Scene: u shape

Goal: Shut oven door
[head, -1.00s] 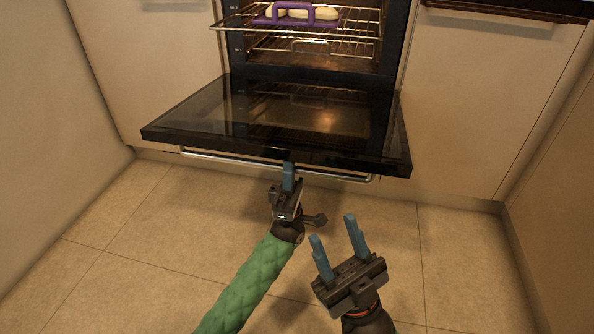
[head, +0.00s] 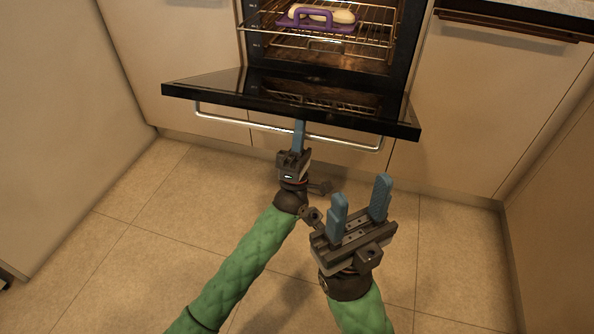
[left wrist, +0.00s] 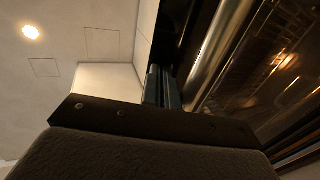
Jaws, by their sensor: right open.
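The black glass oven door (head: 300,97) is hinged down and partly open, tilted with its outer edge toward me. Its silver handle (head: 230,118) runs along the outer face below that edge. My left gripper (head: 299,126) is at the door's underside near the middle of the handle, its blue fingers close together. In the left wrist view the fingers (left wrist: 164,87) look shut, with the handle (left wrist: 212,50) beside them and not between them; contact with the door is hard to tell. My right gripper (head: 360,203) is open and empty, in front of the door.
The oven cavity holds a wire rack (head: 350,42) with a purple tray (head: 318,24) carrying pale food; the rack extends toward the opening. Cabinets (head: 490,105) flank the oven, and a wall panel (head: 60,120) stands at left. The tiled floor (head: 130,260) is clear.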

